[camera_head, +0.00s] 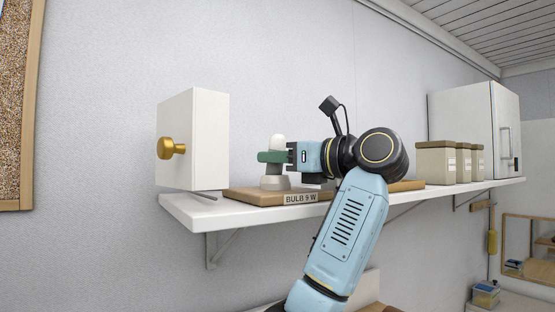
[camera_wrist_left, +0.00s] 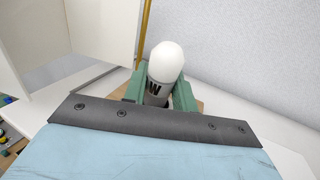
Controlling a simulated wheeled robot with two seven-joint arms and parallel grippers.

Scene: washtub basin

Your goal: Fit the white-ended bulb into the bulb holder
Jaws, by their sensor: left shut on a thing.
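The bulb (camera_head: 277,140) has a white domed end that points up. In the left wrist view the bulb (camera_wrist_left: 166,62) shows a grey body with dark lettering below the dome. My left gripper (camera_head: 271,157) has green fingers and is shut on the bulb's body from the right side. In the left wrist view the fingers (camera_wrist_left: 160,92) lie on both sides of it. A pale, flared holder (camera_head: 275,183) stands on a wooden board (camera_head: 243,195) directly below the bulb. The bulb is upright and its grey lower part meets the holder; I cannot tell how deep it sits. My right gripper is not in view.
The board carries a "BULB 9 W" label (camera_head: 300,198) and rests on a white shelf (camera_head: 190,208). A white box-like panel with a gold knob (camera_head: 168,148) stands close on the left. Several lidded canisters (camera_head: 436,163) and a white cabinet (camera_head: 465,118) stand at the right.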

